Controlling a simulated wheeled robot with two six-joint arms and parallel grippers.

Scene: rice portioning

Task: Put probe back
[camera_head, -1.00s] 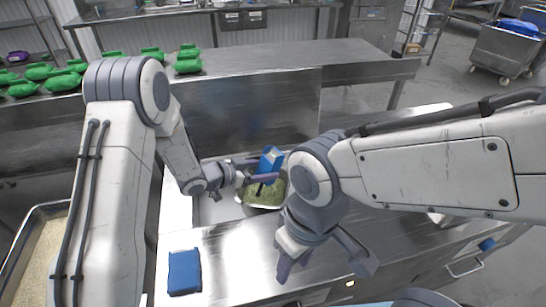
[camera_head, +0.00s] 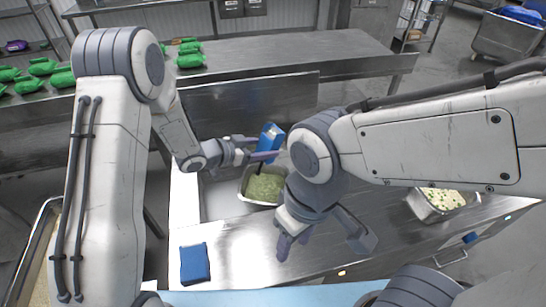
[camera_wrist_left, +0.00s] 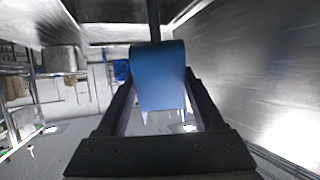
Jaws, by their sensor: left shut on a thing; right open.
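The blue probe (camera_head: 270,136) is in my left gripper (camera_head: 260,150), above the steel pan of green food (camera_head: 241,190). Its thin dark stem points down toward the food; I cannot tell whether the tip touches it. In the left wrist view the probe's blue body (camera_wrist_left: 158,75) fills the space between the fingers of the left gripper (camera_wrist_left: 155,100), and the dark stem runs out past it. My right gripper (camera_head: 322,238) is open and empty over the steel counter. A blue block (camera_head: 195,264), perhaps the probe's holder, sits on the counter at the near left.
A second steel pan with pale cubed food (camera_head: 438,214) stands on the right of the counter (camera_head: 250,245). Several green packs (camera_head: 190,60) lie on the back table. Counter space between the blue block and my right gripper is clear.

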